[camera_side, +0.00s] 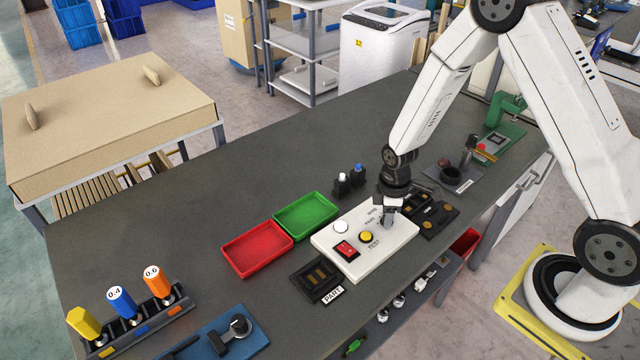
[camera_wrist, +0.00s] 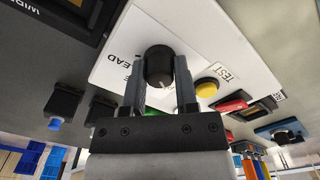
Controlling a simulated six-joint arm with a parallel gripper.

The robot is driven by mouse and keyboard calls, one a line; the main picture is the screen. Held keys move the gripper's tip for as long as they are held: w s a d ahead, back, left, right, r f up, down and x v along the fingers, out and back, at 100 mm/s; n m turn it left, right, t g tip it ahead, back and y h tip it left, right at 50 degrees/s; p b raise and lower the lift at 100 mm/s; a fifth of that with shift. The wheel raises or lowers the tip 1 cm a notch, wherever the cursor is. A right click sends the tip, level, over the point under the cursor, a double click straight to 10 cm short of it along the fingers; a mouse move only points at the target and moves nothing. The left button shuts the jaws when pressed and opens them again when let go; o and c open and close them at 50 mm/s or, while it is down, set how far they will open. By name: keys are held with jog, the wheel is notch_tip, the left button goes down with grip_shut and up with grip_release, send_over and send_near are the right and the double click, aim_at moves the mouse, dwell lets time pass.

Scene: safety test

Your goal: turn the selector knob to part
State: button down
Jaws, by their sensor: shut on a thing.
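The white tester box (camera_side: 330,240) sits on the dark bench, with a red rocker switch (camera_side: 346,249), a yellow button (camera_side: 366,237) by the word TEST and a white round lamp (camera_side: 341,227). The black selector knob (camera_wrist: 159,62) stands on its face. My gripper (camera_wrist: 159,75) is shut on the knob, one finger on each side, in the wrist view. In the side view my gripper (camera_side: 389,214) comes down on the box's back right part and hides the knob. The word LEAD shows by the knob in the wrist view; I cannot tell which mark it points to.
A red tray (camera_side: 257,249) and a green tray (camera_side: 306,215) lie left of the box. A black fixture labelled PART (camera_side: 318,278) stands in front, and another black fixture (camera_side: 436,219) to the right.

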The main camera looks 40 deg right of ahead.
dwell(0.4)
jog(key=shift+c, duration=1.9)
grip_release()
jog(key=shift+r, duration=0.15)
jog(key=shift+r, duration=3.8)
jog(key=shift+s+a+r+m, duration=0.25)
jog(key=shift+s+r+m, duration=0.15)
jog(key=shift+r, duration=0.2)
jog(key=s+a+r+m+t, duration=0.2)
jog(key=s+a+r+m, duration=0.1)
jog(key=s+r+m, duration=0.4)
jog(key=shift+s+a+m+t, duration=0.3)
jog(key=shift+s+m, duration=0.25)
jog(key=shift+m, duration=0.05)
